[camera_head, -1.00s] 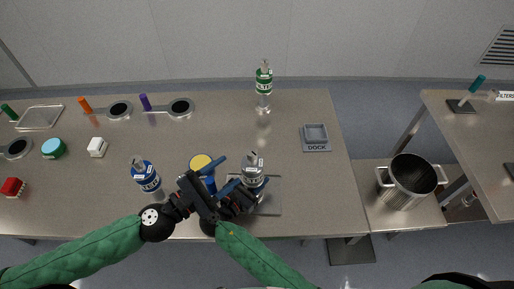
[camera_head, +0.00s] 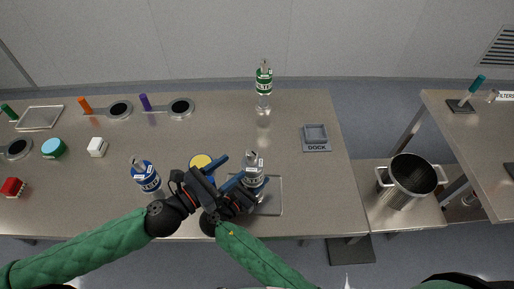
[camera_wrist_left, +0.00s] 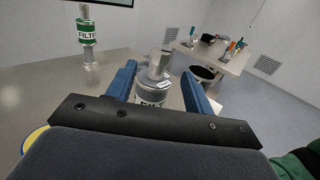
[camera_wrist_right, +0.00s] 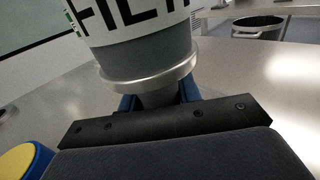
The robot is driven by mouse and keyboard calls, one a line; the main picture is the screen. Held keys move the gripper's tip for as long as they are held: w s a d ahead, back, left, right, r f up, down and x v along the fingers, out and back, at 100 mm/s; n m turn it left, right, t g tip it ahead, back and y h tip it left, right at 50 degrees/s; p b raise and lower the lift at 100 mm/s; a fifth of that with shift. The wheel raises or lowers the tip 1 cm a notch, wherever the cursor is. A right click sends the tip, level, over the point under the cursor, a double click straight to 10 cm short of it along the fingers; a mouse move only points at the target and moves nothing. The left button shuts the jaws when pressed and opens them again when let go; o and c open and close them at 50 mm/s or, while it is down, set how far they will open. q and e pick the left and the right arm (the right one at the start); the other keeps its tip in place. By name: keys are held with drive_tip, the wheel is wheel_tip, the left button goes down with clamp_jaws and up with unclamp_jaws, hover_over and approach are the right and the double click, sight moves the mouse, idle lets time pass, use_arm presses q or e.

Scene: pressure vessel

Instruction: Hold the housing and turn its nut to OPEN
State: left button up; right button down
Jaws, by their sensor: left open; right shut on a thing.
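The grey housing (camera_head: 253,176) with a white FILTER label stands upright near the front edge of the table. Its metal nut (camera_wrist_left: 158,65) is on top, with a small white tag beside it; I cannot read which setting it shows. My left gripper (camera_head: 229,170) is open. In the left wrist view its blue fingers stand on either side of the housing's top, apart from it. My right gripper (camera_wrist_right: 158,100) is shut on the narrow metal neck (camera_wrist_right: 157,96) under the housing's wide collar. In the head view the right fingers are mostly hidden behind the grippers.
A blue-labelled housing (camera_head: 146,178) and a yellow-topped blue container (camera_head: 200,161) are close to my left arm. A green-labelled housing (camera_head: 264,84) stands at the back. A grey DOCK block (camera_head: 316,136) lies to the right. The middle of the table is clear.

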sight(252, 148)
use_arm(q)
drive_tip(key=shift+x, duration=5.15)
drive_tip(key=shift+s, duration=0.1)
drive_tip(key=shift+c, duration=0.4)
drive_tip(key=c, duration=0.9)
drive_tip(key=shift+d+n+t+y, duration=0.1)
drive_tip(key=shift+n+t+y, duration=0.2)
drive_tip(key=shift+t, duration=0.1)
drive_tip(key=n+t+y, duration=0.3)
drive_tip(key=y, duration=0.1)
drive_tip(key=shift+w+a+n+t+y, duration=0.15)
drive_tip(key=shift+n+t+y, duration=0.25)
drive_tip(key=shift+n+y, duration=0.65)
drive_tip(key=shift+w+a+n+t+y, duration=0.1)
drive_tip(key=shift+a+n+t+y, duration=0.3)
drive_tip(key=shift+y, duration=0.95)
drive_tip(key=shift+w+a+n+t+y, duration=0.1)
drive_tip(key=shift+n+t+y, duration=0.3)
drive_tip(key=shift+n+y, duration=0.75)
drive_tip(key=shift+y, duration=0.35)
